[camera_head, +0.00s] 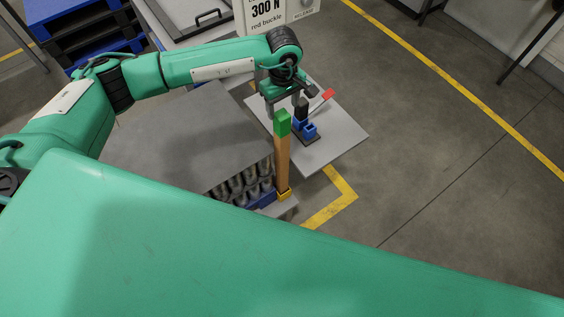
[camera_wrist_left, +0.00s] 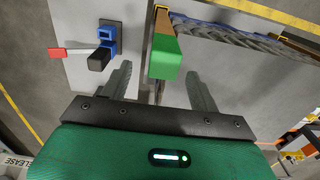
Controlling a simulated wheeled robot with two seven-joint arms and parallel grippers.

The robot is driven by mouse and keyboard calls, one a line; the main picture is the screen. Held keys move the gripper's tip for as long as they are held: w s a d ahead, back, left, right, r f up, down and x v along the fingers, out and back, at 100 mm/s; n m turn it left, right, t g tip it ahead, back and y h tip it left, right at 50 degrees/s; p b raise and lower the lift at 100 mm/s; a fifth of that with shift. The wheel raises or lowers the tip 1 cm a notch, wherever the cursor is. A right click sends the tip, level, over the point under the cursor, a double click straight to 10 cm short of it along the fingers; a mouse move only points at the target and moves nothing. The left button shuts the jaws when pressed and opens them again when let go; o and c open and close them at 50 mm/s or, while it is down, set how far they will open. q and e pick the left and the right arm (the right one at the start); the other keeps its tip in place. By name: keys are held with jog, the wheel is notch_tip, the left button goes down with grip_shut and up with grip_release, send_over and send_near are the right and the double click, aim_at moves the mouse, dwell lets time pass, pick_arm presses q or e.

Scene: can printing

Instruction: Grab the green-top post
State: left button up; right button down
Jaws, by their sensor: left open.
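The post (camera_head: 283,160) stands upright, wooden brown with a green top (camera_head: 283,122), in a yellow base (camera_head: 284,195) beside a rack of dark cylinders. My left gripper (camera_head: 285,104) is open and empty, close to the green top, and its wrist hides part of the area behind. In the left wrist view the green top (camera_wrist_left: 166,62) shows between the two spread fingers (camera_wrist_left: 158,70), nearer the left finger. I see no clear contact, and cannot tell the depth gap. My right gripper is not in view.
A blue fixture (camera_head: 308,129) with a black knob and red-tipped lever sits on a grey plate (camera_head: 345,135) just behind the post. Dark cylinders (camera_head: 240,186) stand left of the post. A "300 N red buckle" sign (camera_head: 300,10) is at the back. Open floor lies right.

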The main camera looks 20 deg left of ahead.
aim_at(282, 115)
pick_arm(q)
jog(key=shift+s+f+p, duration=0.15)
jog(key=shift+f+p, duration=0.1)
jog(key=shift+p, duration=0.1)
jog(key=f+p, duration=0.1)
jog(key=f, duration=0.1)
jog(key=f+p, duration=0.1)
jog(key=shift+s+f, duration=0.2)
jog(key=shift+f, duration=0.55)
grip_shut()
jog(key=shift+w+r, duration=0.1)
